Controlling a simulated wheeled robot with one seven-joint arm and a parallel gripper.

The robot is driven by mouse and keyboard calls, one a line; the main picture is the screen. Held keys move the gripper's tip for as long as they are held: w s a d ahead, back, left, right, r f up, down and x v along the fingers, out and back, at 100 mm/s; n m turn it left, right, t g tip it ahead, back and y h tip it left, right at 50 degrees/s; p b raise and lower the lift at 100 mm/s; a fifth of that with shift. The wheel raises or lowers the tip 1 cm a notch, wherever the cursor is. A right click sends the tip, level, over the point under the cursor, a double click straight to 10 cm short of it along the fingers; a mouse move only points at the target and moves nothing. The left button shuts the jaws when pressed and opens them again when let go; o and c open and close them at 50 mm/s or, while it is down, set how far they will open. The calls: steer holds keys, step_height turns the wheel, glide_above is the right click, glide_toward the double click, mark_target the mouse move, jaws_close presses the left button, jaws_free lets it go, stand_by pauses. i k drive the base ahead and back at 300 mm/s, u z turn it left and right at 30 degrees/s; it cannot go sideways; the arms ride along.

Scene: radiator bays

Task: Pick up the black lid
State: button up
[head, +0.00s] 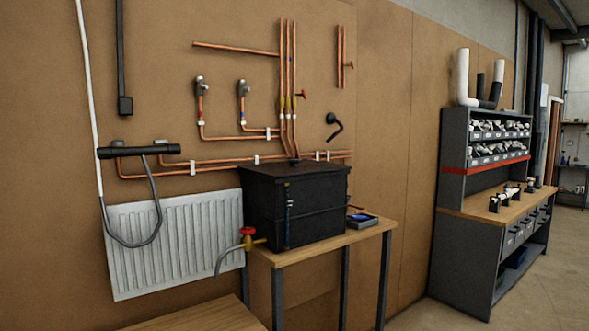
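A black box-shaped tank (300,212) stands on a small wooden table right of the radiator in the head view. Its flat black top, which looks like the lid (292,170), lies level on the tank with a small raised part at its back edge. A thin strap or tube runs down the tank's front. Whether the lid is loose or fastened cannot be told. My gripper is not in view.
The tank's table (330,244) also holds a small dark tray (362,220). A brass tap with a red handle (247,237) sticks out at the tank's lower left. Copper pipes (288,85) run close above and behind the tank. A white radiator (175,245) hangs left; a workbench (500,210) stands right.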

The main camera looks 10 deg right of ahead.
mark_target(294, 167)
steer(key=z, duration=0.7)
steer(key=i, duration=2)
steer(key=u, duration=0.7)
